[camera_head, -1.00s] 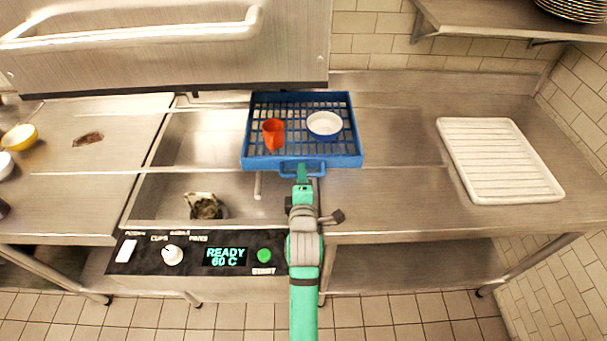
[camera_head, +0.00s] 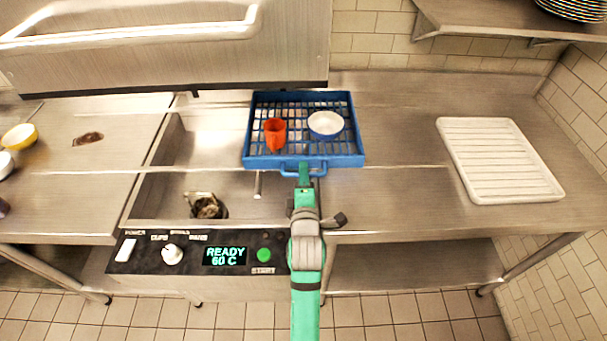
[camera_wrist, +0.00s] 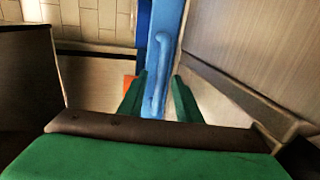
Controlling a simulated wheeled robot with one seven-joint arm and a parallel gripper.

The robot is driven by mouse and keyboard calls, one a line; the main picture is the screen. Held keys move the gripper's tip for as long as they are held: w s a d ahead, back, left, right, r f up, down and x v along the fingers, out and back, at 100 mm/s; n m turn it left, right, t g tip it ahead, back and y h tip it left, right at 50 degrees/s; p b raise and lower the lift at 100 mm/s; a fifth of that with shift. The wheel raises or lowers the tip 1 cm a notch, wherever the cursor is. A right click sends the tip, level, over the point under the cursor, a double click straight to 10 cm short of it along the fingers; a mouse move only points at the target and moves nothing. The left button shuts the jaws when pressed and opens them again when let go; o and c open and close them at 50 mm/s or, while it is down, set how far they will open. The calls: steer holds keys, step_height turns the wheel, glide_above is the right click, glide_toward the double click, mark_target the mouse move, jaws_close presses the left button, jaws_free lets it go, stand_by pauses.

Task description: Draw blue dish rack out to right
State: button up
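The blue dish rack (camera_head: 350,161) sits over the right part of the sink and the counter beside it. It holds a red cup (camera_head: 275,134) and a white bowl (camera_head: 325,124). Its blue front handle (camera_head: 290,171) faces me. My gripper (camera_head: 305,170) is at the right part of this handle. The exact contact is hard to see.
A white ribbed drainboard (camera_head: 500,160) lies on the right counter, with clear steel between it and the rack. The sink (camera_head: 155,190) holds a dark clump (camera_head: 207,206). A control panel (camera_head: 195,254) runs along the front. A raised metal hood (camera_head: 160,50) hangs behind.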

steer(key=v, duration=0.9)
steer(key=shift+s, duration=0.35)
